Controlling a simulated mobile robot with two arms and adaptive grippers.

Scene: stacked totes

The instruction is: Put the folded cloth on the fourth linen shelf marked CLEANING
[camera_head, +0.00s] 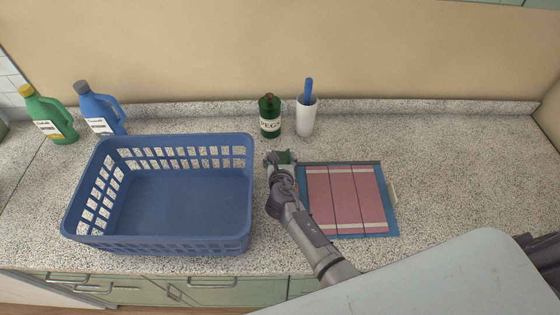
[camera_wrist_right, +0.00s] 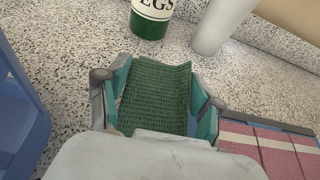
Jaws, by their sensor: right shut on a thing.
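My right gripper (camera_head: 281,160) is over the counter between the blue basket and the pink cloth. It is shut on a dark green folded cloth (camera_wrist_right: 160,92), which sits between its two teal fingers. A little of the green cloth (camera_head: 287,156) also shows in the head view. A pink cloth (camera_head: 345,200) with cream bands lies flat on a blue board (camera_head: 322,233) to the right of the gripper. No shelf marked CLEANING shows in either view. My left gripper is not in view.
The empty blue basket (camera_head: 252,200) stands on the left. A green PEGS container (camera_head: 270,116) and a white cup (camera_head: 306,117) with a blue handle stand behind the gripper. A green bottle (camera_head: 50,116) and a blue bottle (camera_head: 99,109) are far left. The right counter (camera_head: 460,165) is clear.

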